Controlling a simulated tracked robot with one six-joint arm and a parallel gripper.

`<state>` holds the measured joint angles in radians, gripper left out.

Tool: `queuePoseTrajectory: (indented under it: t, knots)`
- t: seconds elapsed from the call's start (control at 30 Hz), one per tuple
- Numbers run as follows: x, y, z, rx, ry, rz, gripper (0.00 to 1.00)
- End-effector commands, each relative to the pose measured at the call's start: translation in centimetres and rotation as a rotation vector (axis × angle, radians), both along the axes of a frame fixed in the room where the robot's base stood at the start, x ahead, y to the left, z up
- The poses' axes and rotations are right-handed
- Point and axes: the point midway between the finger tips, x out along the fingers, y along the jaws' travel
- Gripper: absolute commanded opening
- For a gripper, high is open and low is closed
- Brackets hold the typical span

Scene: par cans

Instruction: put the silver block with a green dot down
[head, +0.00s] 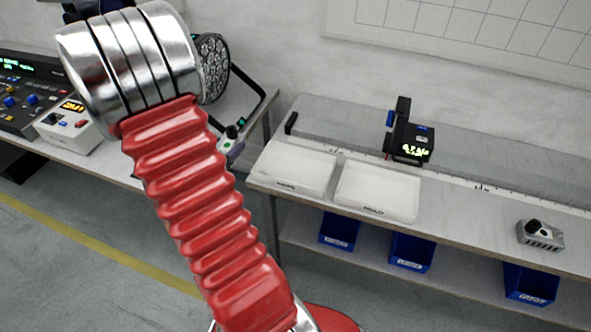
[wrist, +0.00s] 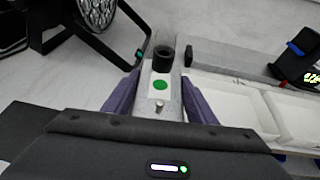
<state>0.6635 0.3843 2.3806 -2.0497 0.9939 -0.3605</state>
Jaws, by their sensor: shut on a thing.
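The silver block with a green dot (wrist: 174,108) is between the purple fingers of my gripper (wrist: 160,98) in the wrist view. It has a black round knob or socket at its far end, a white patch around the green dot and a small metal stud nearer to me. My gripper is shut on it. In the head view, part of the block (head: 229,146) shows just right of my red bellows arm, near the bench's left end. My arm hides most of the gripper there. I cannot tell the gap below the block.
Two white trays (head: 292,167) (head: 378,191) sit on the bench. Behind them stands a black device with a lit display (head: 410,143). A grey block with a black knob (head: 540,236) lies at right. A black par can (head: 213,68) is behind my arm. Blue bins (head: 411,252) sit below.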

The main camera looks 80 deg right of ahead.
Motion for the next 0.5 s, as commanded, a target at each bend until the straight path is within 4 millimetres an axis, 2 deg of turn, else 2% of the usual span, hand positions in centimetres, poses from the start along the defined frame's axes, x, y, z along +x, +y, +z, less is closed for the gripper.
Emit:
queuePoseTrajectory:
  t: [0.03, 0.2, 0.4, 0.5]
  knots:
    - [-1.8, -1.2, 0.1, -0.001, -0.002, -0.048, 0.11]
    - [-7.8, -4.1, 0.1, 0.003, -0.003, -0.202, 0.11]
    - [-14.7, -6.3, 0.0, 0.010, -0.005, -0.370, 0.11]
    - [-17.0, -6.9, 0.0, 0.013, -0.006, -0.426, 0.11]
